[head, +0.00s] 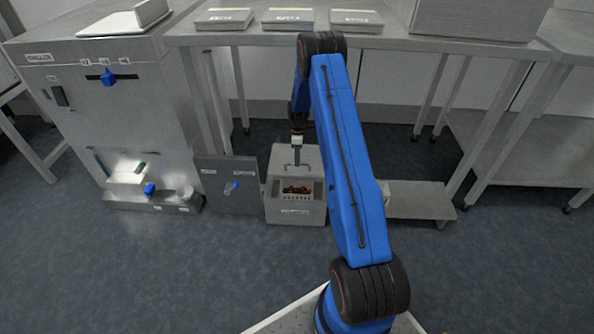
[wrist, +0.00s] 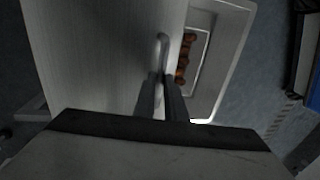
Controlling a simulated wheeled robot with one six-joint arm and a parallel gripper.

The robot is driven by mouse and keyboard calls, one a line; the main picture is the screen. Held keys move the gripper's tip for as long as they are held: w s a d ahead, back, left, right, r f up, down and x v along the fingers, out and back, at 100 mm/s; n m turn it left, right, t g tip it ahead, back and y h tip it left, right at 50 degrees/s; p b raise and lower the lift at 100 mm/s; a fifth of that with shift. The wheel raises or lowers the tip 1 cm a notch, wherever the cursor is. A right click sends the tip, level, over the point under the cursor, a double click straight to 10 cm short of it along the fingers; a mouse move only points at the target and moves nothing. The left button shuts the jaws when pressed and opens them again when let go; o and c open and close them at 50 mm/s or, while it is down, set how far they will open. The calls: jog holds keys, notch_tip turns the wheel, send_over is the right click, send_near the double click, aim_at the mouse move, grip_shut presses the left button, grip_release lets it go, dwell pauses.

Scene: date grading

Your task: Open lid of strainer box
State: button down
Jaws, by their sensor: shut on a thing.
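The strainer box (head: 296,211) is a light grey box on the floor, with a label on its front. Its lid (head: 308,160) stands up at the back of the box, and brown dates show in the open front part. In the wrist view the lid (wrist: 95,55) fills the left side, and the box rim (wrist: 232,50) shows at right. My gripper (head: 297,143) is at the lid's upper part. In the wrist view my gripper (wrist: 163,88) is shut on the lid's grey bar handle (wrist: 162,42). The exact finger contact is dark.
A grey panel with a blue valve (head: 235,185) stands just left of the box, beside a steel machine (head: 105,110). A steel table (head: 375,40) with several flat trays overhangs behind. A low shelf (head: 415,202) is at right. The floor in front is clear.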

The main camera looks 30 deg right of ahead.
jog(key=shift+w+d, duration=0.65)
jog(key=shift+w, duration=0.35)
jog(key=shift+w+d, duration=0.65)
jog(key=shift+w, duration=0.3)
jog(key=c, duration=1.8)
grip_release()
jog(key=shift+s, duration=0.1)
